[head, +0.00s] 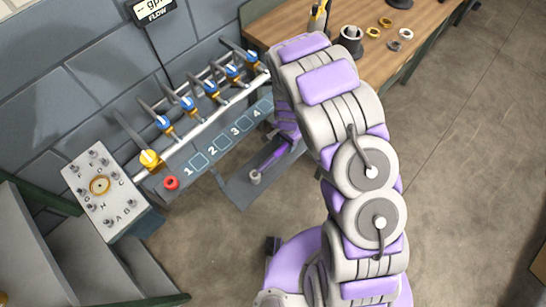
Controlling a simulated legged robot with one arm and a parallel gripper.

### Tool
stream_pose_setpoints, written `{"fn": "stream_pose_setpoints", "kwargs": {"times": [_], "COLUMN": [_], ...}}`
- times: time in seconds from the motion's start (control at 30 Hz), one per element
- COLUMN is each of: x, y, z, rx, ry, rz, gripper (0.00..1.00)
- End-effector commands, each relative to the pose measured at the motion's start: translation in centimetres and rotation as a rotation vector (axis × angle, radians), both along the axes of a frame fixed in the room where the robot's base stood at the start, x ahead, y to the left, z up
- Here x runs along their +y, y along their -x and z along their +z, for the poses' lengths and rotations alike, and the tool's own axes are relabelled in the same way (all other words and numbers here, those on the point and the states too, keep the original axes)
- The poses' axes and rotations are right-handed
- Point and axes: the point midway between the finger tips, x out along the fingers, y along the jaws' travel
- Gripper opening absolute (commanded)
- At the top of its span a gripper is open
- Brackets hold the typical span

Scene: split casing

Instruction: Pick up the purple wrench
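My arm reaches up from the lower right and bends over near the bench. My gripper is mostly hidden behind my arm links, near the right end of the shelf. I cannot tell whether it touches the wrench or whether its fingers are open.
A pipe with several blue-handled valves and one yellow valve (151,159) runs above the numbered panel (225,140). A red knob (171,183) sits at its left. A lettered box (104,190) and grey steps (90,262) stand left. A wooden bench (375,62) holds rings.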

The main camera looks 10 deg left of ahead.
Motion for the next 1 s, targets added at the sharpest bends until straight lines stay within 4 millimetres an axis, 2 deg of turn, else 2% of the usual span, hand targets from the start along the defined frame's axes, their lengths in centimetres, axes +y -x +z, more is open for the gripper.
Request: {"fn": "stream_pose_setpoints", "kwargs": {"times": [0.07, 0.47, 1.0], "x": [-0.02, -0.16, -0.10], "y": [-0.01, -0.01, 0.00], "z": [0.00, -0.02, -0.13], "rx": [0.000, 0.002, 0.004], "ry": [0.000, -0.001, 0.000], "rz": [0.000, -0.001, -0.001], "gripper": [0.40, 0.01, 0.00]}}
